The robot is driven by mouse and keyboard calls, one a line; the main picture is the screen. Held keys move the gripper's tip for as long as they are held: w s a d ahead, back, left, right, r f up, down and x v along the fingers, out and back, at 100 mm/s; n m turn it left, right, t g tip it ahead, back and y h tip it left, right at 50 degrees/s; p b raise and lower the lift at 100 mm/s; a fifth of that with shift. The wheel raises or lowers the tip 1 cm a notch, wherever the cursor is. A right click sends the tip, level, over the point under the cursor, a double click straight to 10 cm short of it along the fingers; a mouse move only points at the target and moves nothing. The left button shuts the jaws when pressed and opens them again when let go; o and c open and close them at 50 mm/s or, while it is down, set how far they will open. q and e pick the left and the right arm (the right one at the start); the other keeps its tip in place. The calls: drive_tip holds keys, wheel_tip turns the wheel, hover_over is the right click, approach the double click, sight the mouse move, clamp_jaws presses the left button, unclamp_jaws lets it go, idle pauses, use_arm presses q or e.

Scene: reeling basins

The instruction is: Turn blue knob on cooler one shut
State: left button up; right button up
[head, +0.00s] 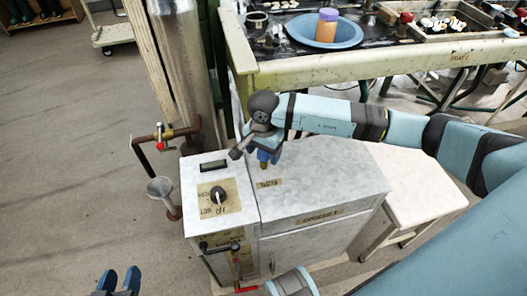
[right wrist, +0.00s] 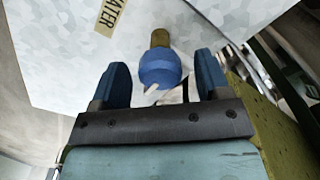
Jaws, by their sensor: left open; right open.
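The cooler (head: 325,180) is a pale marbled box with a paper label on its front edge. Its blue knob (right wrist: 160,68) sits on a brass stem and carries a small white mark; in the right wrist view it lies between the fingers. My right gripper (right wrist: 161,82) is open, one finger on each side of the knob, with gaps visible. In the head view my right gripper (head: 262,146) is over the cooler's back and largely hides the knob. My left gripper (head: 119,282) is open and empty at the bottom left, away from the cooler.
A basin bench (head: 350,66) runs behind.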

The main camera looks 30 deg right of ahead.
drive_tip(key=c, duration=0.9)
drive_tip(key=shift+c, duration=0.2)
